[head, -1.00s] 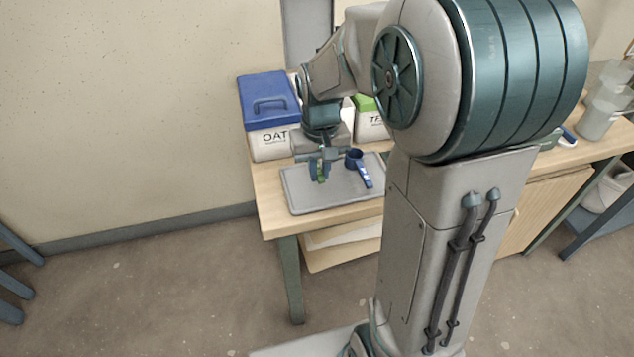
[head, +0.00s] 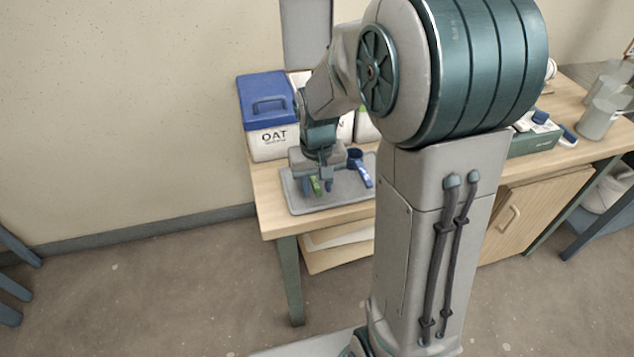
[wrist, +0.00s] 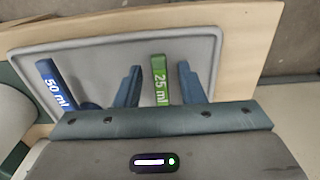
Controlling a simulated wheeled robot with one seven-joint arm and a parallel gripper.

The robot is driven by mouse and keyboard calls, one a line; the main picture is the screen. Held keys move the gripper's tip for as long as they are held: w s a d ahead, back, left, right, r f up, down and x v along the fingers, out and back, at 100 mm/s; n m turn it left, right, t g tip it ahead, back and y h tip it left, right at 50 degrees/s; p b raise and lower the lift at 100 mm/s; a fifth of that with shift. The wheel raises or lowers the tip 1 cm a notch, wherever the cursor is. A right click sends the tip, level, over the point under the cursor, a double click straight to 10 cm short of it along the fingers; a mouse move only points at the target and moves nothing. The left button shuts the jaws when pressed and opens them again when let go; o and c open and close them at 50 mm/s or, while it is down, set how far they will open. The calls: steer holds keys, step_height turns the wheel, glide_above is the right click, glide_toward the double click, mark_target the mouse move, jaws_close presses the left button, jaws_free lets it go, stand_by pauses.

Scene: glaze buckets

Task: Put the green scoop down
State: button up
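The green scoop (head: 316,187) lies on the grey tray (head: 298,207) at the left end of the bench. In the wrist view, its handle (wrist: 160,82) marked 25 ml shows between my fingers, with a gap on both sides. Its bowl is hidden below my gripper. My gripper (head: 319,187) is low over the tray and open around the handle; its spread fingers also show in the wrist view (wrist: 157,72).
A blue scoop (head: 362,177) marked 50 ml lies on the tray to the right of my gripper. A bin with a blue lid (head: 267,100), marked OAT, stands behind the tray. A green box (head: 533,140) and grey beakers (head: 600,118) stand on the right bench. The tray's front is clear.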

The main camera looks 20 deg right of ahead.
step_height(320, 180, up, 12)
steer(key=p, duration=0.2)
steer(key=s+f+t, duration=0.1)
steer(key=s, duration=1.4)
steer(key=shift+d+f+t, duration=0.15)
steer(key=shift+f+t, duration=0.25)
